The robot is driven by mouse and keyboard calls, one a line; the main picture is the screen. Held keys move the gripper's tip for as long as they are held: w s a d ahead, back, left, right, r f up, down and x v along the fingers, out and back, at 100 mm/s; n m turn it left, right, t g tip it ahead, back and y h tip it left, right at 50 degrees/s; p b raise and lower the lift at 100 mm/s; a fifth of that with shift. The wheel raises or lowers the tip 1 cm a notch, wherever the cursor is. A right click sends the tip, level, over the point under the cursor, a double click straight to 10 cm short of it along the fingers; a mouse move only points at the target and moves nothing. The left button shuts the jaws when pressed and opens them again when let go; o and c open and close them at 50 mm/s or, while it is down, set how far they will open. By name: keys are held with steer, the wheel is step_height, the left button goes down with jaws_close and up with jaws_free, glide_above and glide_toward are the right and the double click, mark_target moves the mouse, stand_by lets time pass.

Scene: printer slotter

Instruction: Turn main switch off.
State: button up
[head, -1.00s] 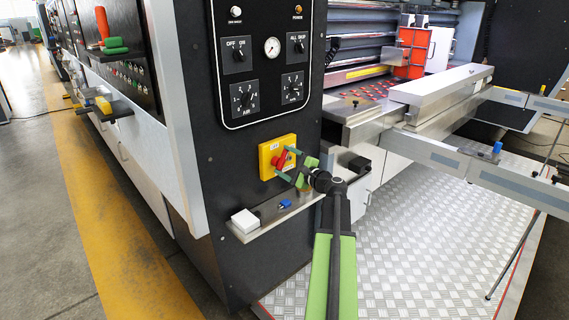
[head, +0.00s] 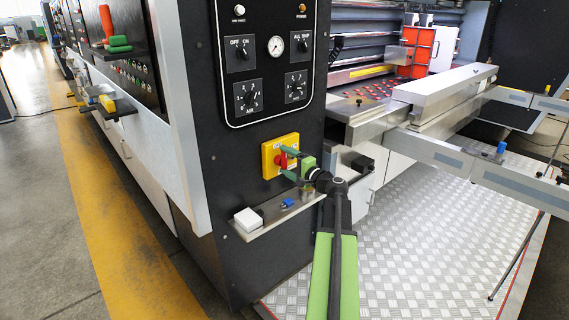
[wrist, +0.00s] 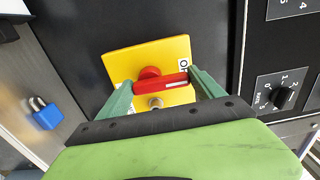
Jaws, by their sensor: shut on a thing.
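The main switch is a red rotary handle (head: 281,160) on a square yellow plate (head: 270,170), set in the black front panel. In the wrist view the red handle (wrist: 150,86) lies across the yellow plate (wrist: 125,62), between my two green fingers. My gripper (wrist: 158,92) is shut on the handle, one finger at each end.
A blue padlock (head: 286,203) and a white box (head: 248,220) sit on the metal shelf (head: 270,213) just below the switch. Black knobs and a gauge (head: 275,44) are on the panel above. Metal rails (head: 440,150) extend at right over the checker-plate floor.

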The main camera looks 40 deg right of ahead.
stand_by(0.3)
steer(key=o, duration=1.4)
steer(key=shift+c, duration=0.2)
steer(key=shift+s, duration=0.1)
steer(key=s+a, duration=0.1)
steer(key=s, duration=1.6)
steer(key=shift+a, duration=0.15)
steer(key=shift+s, duration=0.1)
